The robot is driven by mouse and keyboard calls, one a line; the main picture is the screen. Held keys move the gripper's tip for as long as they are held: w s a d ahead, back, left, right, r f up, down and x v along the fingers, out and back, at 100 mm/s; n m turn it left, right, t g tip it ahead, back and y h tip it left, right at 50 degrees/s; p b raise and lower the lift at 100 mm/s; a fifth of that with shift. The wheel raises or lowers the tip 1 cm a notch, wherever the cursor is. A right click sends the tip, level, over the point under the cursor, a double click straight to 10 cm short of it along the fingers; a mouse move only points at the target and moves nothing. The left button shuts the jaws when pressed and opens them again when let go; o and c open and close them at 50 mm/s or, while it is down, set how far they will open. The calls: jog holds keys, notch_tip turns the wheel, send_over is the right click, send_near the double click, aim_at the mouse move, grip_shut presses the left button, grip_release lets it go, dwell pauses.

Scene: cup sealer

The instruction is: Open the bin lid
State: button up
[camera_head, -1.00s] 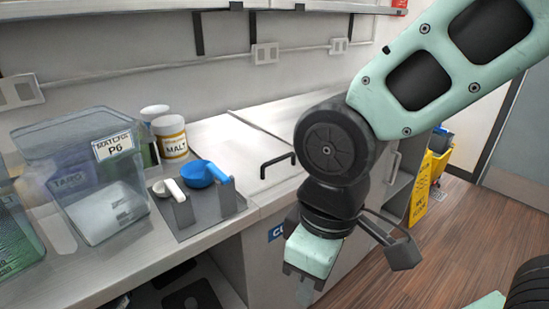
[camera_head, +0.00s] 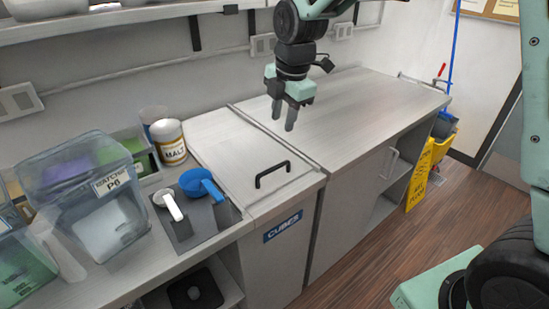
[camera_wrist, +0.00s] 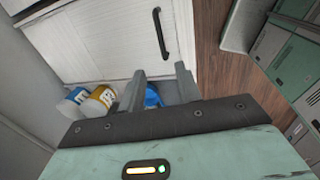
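The bin lid (camera_head: 236,150) is a flat pale panel set in the counter top, and it lies closed. Its black handle (camera_head: 272,174) stands near the front edge. The bin below carries a blue "CUBES" label (camera_head: 283,226). My gripper (camera_head: 284,116) hangs above the back right of the lid with fingers pointing down. Its two fingers are apart, with nothing between them. In the wrist view, the lid (camera_wrist: 105,40) and handle (camera_wrist: 161,33) lie beyond the open fingers (camera_wrist: 160,75).
Left of the lid are a MALT jar (camera_head: 169,142), a blue scoop (camera_head: 198,183) and a white scoop (camera_head: 169,206) on a grey holder, and a clear P6 container (camera_head: 85,195). The counter to the right (camera_head: 370,105) is bare. A yellow floor sign (camera_head: 420,175) stands farther right.

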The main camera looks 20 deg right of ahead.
aim_at(274, 167)
jog(key=w+f+p, duration=0.1)
jog(key=f, duration=0.4)
jog(key=w+f+p, duration=0.1)
jog(key=f, duration=0.4)
jog(key=w+a+f+p, duration=0.1)
jog(key=f, duration=0.4)
jog(key=shift+f, duration=0.35)
grip_shut()
